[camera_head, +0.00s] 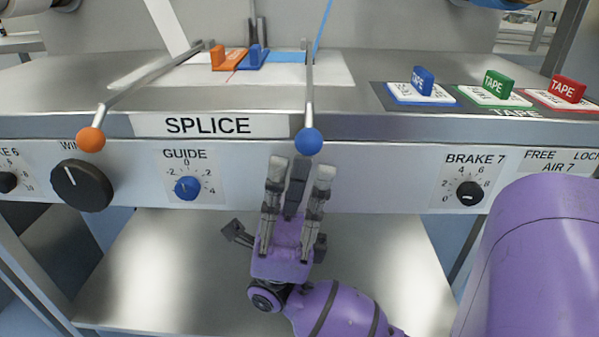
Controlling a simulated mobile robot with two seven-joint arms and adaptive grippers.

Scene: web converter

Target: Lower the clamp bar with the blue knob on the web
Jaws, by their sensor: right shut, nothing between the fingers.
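The clamp bar (309,90) is a thin metal rod that runs from the back of the splice table to the front edge. Its blue knob (309,141) sits at the near end, over the front panel right of the SPLICE label. I cannot tell how high the bar is above the web. The blue web (286,57) shows at the back of the white splice area. My right gripper (300,170) is just below the blue knob, pointing up toward it. It is shut and empty, apparently apart from the knob. My left gripper is not in view.
A second bar with an orange knob (91,139) lies to the left. Orange (229,59) and blue (252,58) blocks sit between the bars. Tape blocks stand on the right, including a blue one (423,80). Panel dials include GUIDE (187,188) and BRAKE (470,193).

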